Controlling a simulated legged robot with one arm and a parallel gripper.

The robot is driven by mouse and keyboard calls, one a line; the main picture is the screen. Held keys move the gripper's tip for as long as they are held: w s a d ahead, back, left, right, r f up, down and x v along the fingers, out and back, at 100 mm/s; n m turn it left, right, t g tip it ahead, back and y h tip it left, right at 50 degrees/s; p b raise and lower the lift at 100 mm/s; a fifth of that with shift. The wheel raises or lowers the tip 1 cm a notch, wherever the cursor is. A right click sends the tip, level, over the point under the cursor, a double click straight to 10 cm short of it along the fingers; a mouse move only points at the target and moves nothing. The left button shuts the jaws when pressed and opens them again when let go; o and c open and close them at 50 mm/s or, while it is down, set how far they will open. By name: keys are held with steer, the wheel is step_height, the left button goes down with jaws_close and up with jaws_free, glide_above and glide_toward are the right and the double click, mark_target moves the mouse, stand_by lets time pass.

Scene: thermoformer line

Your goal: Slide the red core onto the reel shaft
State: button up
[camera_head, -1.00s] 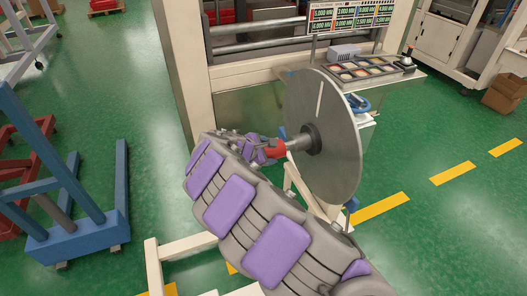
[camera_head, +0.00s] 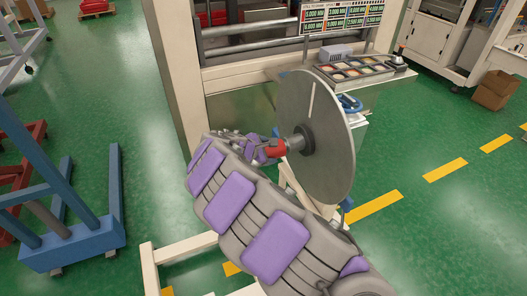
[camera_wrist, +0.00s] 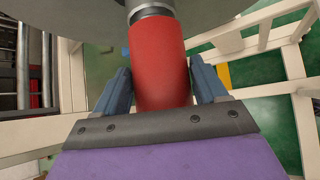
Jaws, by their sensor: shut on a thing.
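The red core (camera_head: 275,149) is in my gripper at the end of my arm; it also shows in the wrist view (camera_wrist: 158,62), upright in the picture between the two blue-grey fingers. My gripper (camera_wrist: 158,88) is shut on the core, one finger on each side. The grey metal reel shaft (camera_head: 295,142) sticks out of the hub of a large grey disc (camera_head: 335,120). In the wrist view the shaft (camera_wrist: 150,10) lines up with the core's far end. The core's end meets or overlaps the shaft; how far it is on is hidden.
A cream floor frame (camera_head: 175,250) lies below my arm. A blue stand (camera_head: 85,238) is at left. Green floor is open at right.

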steer(key=shift+w+d, duration=0.3)
steer(key=shift+d, duration=0.4)
steer(key=o, duration=1.4)
steer(key=shift+o, duration=0.2)
steer(key=shift+a, duration=0.1)
steer(key=shift+s+a+r, duration=0.15)
steer(key=shift+s+r, duration=0.05)
steer(key=shift+r, duration=0.05)
steer(key=p+v, duration=0.1)
steer(key=v, duration=1.5)
steer(key=shift+a, duration=0.25)
steer(key=shift+s+r, duration=0.1)
